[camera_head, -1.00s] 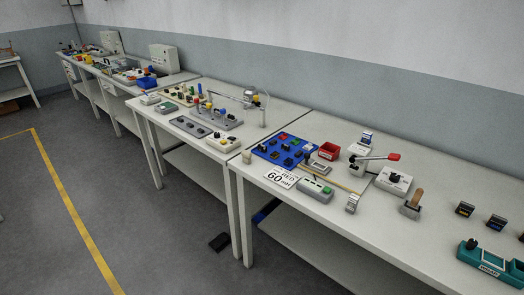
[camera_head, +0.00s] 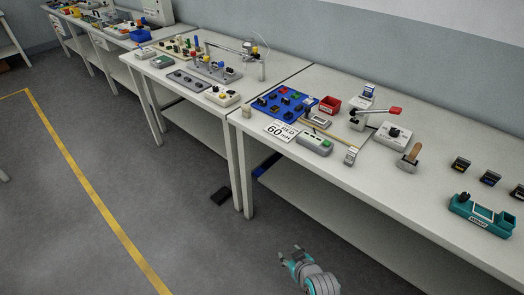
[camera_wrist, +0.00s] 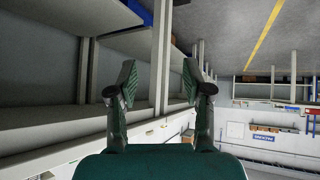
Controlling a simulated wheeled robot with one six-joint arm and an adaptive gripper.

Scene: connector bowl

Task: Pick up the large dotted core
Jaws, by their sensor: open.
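I cannot pick out the large dotted core for sure. Several small dark and coloured pieces stand on a blue mat (camera_head: 262,106) on the near table, too small to tell apart. My gripper (camera_head: 287,256) is at the bottom of the head view, in front of the table and below its top, well away from the mat. In the wrist view my gripper (camera_wrist: 160,80) has its two fingers apart with nothing between them. That view faces sideways past table legs and shelves, with no core visible.
On the near table (camera_head: 390,185) stand a red bin (camera_head: 330,105), a lever press (camera_head: 375,115), a sign reading 60 (camera_head: 281,131), a grey-green device (camera_head: 314,144) and a teal holder (camera_head: 481,214). The table's front edge lies between my gripper and these things.

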